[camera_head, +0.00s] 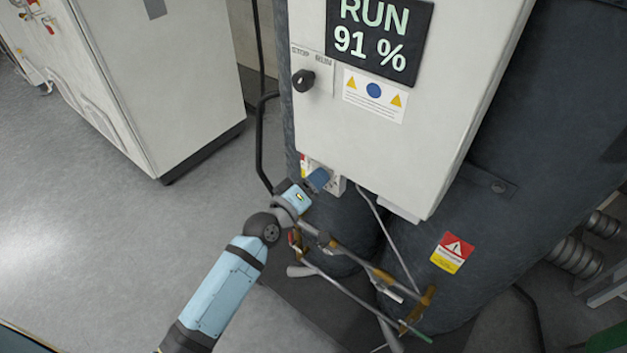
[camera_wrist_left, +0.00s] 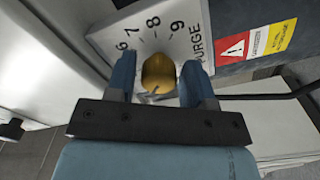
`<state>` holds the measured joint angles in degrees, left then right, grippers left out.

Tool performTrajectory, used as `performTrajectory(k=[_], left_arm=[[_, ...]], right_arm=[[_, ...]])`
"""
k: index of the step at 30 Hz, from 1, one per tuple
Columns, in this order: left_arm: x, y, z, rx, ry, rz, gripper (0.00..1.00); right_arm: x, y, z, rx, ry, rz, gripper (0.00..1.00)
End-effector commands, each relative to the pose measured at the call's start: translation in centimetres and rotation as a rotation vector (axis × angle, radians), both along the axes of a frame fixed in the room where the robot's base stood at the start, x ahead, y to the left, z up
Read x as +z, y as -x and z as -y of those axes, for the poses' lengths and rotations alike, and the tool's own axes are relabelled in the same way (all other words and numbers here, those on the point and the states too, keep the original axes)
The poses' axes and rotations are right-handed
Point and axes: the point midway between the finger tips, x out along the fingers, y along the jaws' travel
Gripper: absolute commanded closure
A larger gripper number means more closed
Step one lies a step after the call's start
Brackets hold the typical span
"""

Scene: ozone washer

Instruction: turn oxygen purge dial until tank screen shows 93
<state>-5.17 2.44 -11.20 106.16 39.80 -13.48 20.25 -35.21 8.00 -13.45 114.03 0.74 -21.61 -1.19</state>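The tank screen (camera_head: 378,36) on the white control box reads RUN and 91 %. The oxygen purge dial is a brass-coloured round knob (camera_wrist_left: 159,72) on a white plate marked PURGE, with the numbers 6, 7, 8 and 9 showing. My left gripper (camera_wrist_left: 161,80) has its two blue fingers on either side of the knob, with some space showing between finger and knob, mostly on the right. In the head view my left gripper (camera_head: 318,179) is at the plate under the box, hiding the dial. My right gripper is in neither view.
The white control box (camera_head: 420,140) hangs above the dial, with a black stop/run switch (camera_head: 303,80) on its left. Thin pipes (camera_head: 365,268) and a cable run below my gripper. Dark tanks (camera_head: 560,110) stand to the right. Open floor (camera_head: 120,240) lies left.

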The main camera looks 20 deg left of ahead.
Motion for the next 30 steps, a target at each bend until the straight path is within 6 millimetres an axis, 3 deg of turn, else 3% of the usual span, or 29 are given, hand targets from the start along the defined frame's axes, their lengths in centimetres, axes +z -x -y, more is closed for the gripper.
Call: performTrajectory(k=[10, 14, 30], left_arm=[[0.0, 0.1, -0.1, 0.000, -0.001, 0.000, 0.40], [-0.1, 1.2, -0.5, 0.001, -0.001, 0.000, 0.40], [-0.2, 11.5, -4.2, 0.000, -0.002, -0.001, 0.40]], right_arm=[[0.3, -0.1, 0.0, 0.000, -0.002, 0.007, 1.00], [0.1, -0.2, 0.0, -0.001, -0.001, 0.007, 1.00], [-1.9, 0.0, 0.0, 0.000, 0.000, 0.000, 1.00]])
